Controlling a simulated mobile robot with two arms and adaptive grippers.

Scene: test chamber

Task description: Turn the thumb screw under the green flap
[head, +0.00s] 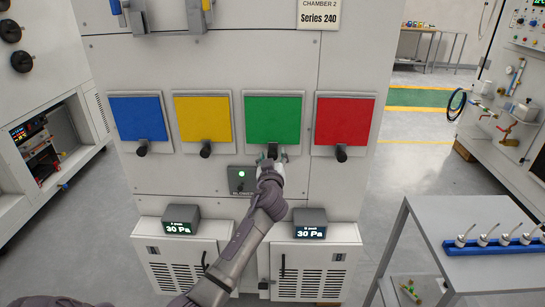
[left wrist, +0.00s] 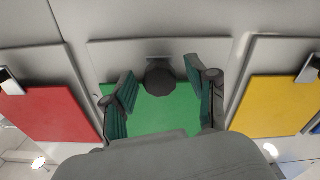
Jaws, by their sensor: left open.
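The green flap (head: 273,118) is on the cabinet front, between the yellow and red flaps. Its dark thumb screw (head: 272,150) is at the lower edge. In the left wrist view the thumb screw (left wrist: 160,76) is a round black knob at the top of the green flap (left wrist: 162,115). My left gripper (head: 270,158) is at the knob from below, its arm coming up from the lower left. In the left wrist view my left gripper (left wrist: 160,95) is open, one finger on each side of the knob, with gaps visible. My right gripper is not in view.
Blue (head: 138,118), yellow (head: 203,118) and red (head: 344,121) flaps with their own black knobs share the row. A blower switch panel (head: 241,178) is just below left. Two pressure displays (head: 180,220) sit lower. A grey table (head: 470,275) with a blue rack (head: 490,245) stands right.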

